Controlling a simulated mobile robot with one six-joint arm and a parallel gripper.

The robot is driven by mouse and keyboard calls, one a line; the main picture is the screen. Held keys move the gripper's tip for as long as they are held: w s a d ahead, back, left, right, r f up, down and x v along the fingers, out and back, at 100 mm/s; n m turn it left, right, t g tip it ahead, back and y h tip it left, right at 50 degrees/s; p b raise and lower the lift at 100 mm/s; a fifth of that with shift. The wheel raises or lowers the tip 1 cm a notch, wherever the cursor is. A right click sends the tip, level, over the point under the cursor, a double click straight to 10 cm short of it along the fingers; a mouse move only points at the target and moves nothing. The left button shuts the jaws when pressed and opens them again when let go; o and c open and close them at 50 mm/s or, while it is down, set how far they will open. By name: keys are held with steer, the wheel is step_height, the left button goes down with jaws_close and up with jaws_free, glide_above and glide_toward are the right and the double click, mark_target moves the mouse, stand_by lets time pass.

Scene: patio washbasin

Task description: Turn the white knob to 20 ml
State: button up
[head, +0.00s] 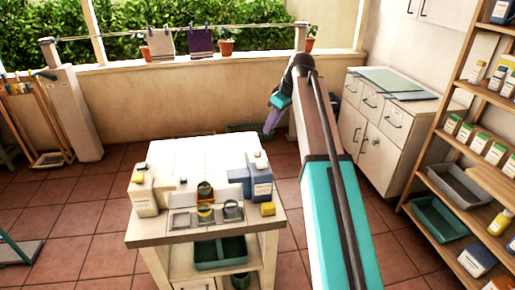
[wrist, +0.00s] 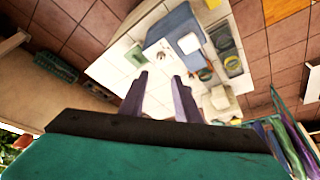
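My gripper (head: 268,125) hangs beyond the back right of the white cart (head: 190,155), apart from it. In the wrist view its two purple fingers (wrist: 160,85) stand apart with nothing between them. No ml marks are readable.
Several small jars sit along the front, near a yellow block (head: 267,209). A green tray (head: 220,252) lies on the lower shelf. Cabinets (head: 380,130) and a stocked shelf rack (head: 470,195) stand right. The cart's back top is clear.

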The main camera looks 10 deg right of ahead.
mark_target(259, 151)
steer(key=shift+a, duration=0.1)
steer(key=shift+p+x, duration=1.7)
steer(key=shift+x, duration=5.3)
jaws_close()
